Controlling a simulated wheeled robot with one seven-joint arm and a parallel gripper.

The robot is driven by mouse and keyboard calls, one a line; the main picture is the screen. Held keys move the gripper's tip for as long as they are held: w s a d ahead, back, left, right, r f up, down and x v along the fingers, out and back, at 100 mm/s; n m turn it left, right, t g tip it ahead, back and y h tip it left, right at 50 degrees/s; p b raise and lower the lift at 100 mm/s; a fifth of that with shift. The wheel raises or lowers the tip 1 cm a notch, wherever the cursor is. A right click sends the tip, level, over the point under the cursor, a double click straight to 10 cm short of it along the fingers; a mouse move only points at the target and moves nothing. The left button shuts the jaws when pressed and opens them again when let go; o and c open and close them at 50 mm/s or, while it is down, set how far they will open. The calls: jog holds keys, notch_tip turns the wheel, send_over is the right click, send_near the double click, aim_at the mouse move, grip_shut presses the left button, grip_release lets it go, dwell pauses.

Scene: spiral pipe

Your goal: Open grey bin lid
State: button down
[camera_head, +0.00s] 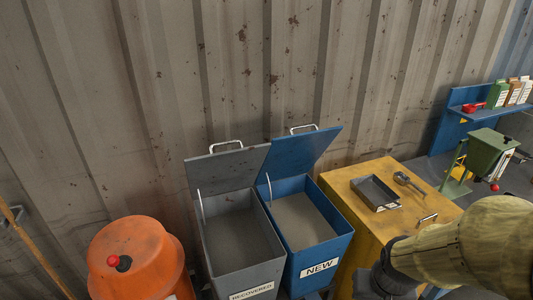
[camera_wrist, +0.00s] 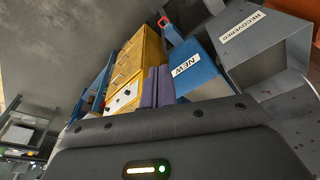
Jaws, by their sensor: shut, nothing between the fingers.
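The grey bin (camera_head: 240,250), labelled RECOVERED, stands left of the blue bin with its inside showing. Its grey lid (camera_head: 225,167) is raised and tilted back towards the wall, with a pale handle (camera_head: 226,144) on its upper edge. The grey bin also shows at the upper right of the wrist view (camera_wrist: 285,60). The dark housing of my gripper (camera_wrist: 155,155) fills the bottom of the wrist view; its fingertips are hidden. My gripper is shut and empty. My arm is at the lower right of the head view, apart from the grey lid.
The blue bin (camera_head: 331,242), labelled NEW, has its blue lid (camera_head: 298,153) raised too. A yellow cabinet (camera_head: 345,187) right of it bears a metal tray (camera_head: 375,193) and a scoop (camera_head: 408,184). An orange drum (camera_head: 138,262) stands left. A corrugated wall (camera_head: 270,80) is close behind.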

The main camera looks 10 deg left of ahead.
jog(key=shift+s, duration=0.1)
jog(key=w+a+f+n+t+y+b, duration=0.15)
jog(key=w+a+t, duration=0.25)
jog(key=w, duration=0.5)
jog(key=w+a+f+n+t+y+b, duration=0.1)
jog(key=w+a+n+t+b, duration=0.2)
jog(key=w, duration=0.6)
jog(key=w+a+r+n+t+y+b, duration=0.1)
jog(key=w+a+r+t+y+b, duration=0.1)
jog(key=a+t+y, duration=0.3)
jog(key=w+a+r+n+t+y+b, duration=0.1)
jog(key=w+a+r+t+y+b, duration=0.2)
jog(key=a, duration=0.9)
jog(key=w+t+y+b, duration=0.1)
jog(key=w+t+y, duration=0.1)
jog(key=t, duration=0.1)
jog(key=shift+b, duration=0.35)
jog(key=shift+a+y, duration=0.1)
jog(key=shift+y, duration=0.15)
